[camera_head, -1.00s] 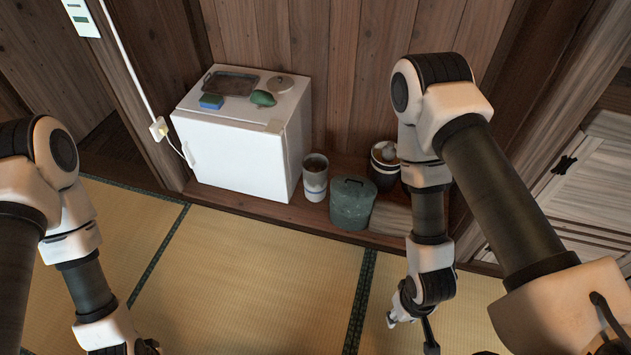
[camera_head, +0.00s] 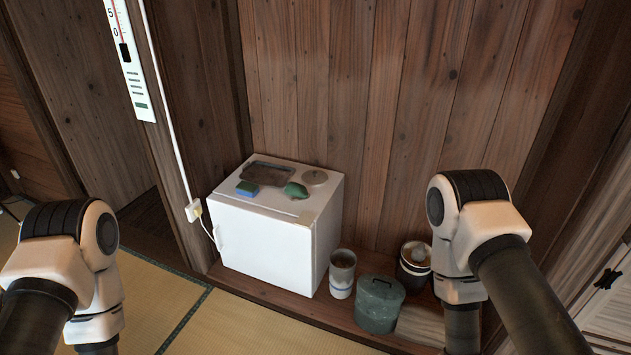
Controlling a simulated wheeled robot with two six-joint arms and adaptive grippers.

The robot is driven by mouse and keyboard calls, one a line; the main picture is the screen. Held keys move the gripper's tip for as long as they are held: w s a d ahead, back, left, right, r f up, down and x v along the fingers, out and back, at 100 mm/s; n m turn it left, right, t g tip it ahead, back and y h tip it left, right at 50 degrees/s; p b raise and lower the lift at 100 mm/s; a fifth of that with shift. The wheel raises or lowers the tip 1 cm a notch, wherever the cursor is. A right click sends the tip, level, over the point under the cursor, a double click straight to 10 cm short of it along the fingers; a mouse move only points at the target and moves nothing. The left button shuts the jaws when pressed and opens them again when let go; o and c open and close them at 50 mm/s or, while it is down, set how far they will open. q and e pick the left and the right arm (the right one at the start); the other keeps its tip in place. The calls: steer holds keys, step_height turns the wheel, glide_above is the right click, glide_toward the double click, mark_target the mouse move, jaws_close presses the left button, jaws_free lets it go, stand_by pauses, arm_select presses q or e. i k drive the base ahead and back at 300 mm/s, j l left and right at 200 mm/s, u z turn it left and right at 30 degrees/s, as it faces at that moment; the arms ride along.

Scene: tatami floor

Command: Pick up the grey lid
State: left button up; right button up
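The grey lid (camera_head: 314,177) is a small round disc with a knob. It lies flat on top of the white mini fridge (camera_head: 265,247), near its back right corner. Next to it on the fridge are a green object (camera_head: 295,190), a blue and green sponge (camera_head: 247,188) and a dark grey tray (camera_head: 267,173). Only the upper parts of my two arms show, at the lower left and lower right. Both grippers are below the picture, so their state is hidden.
On the wooden ledge right of the fridge stand a pale cup-like pot (camera_head: 342,274), a green lidded bin (camera_head: 379,304) and a dark pot with a white rim (camera_head: 414,266). A cord runs down the post to a plug (camera_head: 193,210). Tatami (camera_head: 245,325) in front is clear.

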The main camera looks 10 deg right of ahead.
mark_target(312, 177)
steer(key=i+l+u, duration=0.15)
steer(key=i, duration=0.4)
steer(key=i+u, duration=0.15)
steer(key=i, duration=0.4)
steer(key=i+l+u, duration=0.2)
steer(key=i, duration=0.3)
steer(key=i+l+u, duration=0.15)
steer(key=i+l, duration=0.2)
steer(key=i, duration=0.2)
